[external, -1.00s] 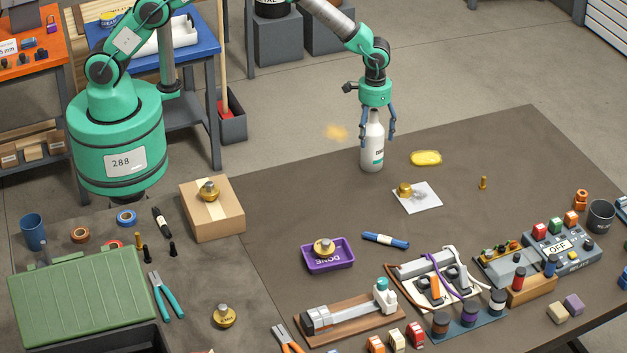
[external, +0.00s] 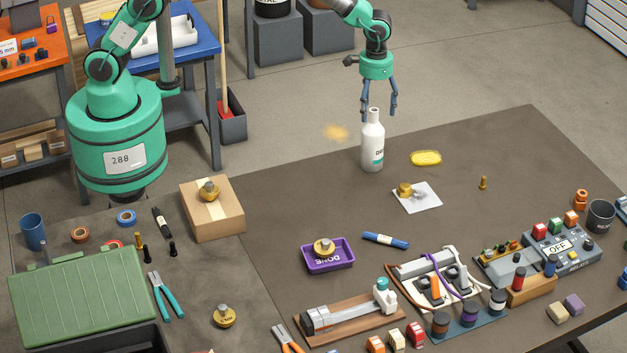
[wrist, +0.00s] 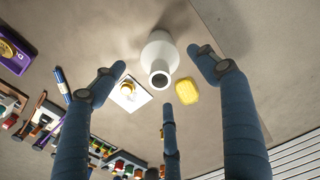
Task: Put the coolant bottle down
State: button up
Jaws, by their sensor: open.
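The coolant bottle (external: 372,150) is white with a narrow neck and a label with green on it. It stands upright on the brown table top, near the far edge, in the external view. In the wrist view the bottle (wrist: 160,58) shows from above, its mouth toward the camera. My gripper (external: 379,112) is open, with its blue fingers spread above and around the level of the bottle's neck. The wrist view shows the fingers (wrist: 165,85) apart from the bottle, with gaps between them and it.
A yellow sponge-like block (external: 426,158) lies close to the bottle's right. A white sheet (external: 424,200) with a brass part (external: 404,189) lies in front. A purple tray (external: 327,260) and a blue marker (external: 385,240) are nearer. Bare table lies left of the bottle.

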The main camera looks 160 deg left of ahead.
jog(key=shift+r, duration=1.5)
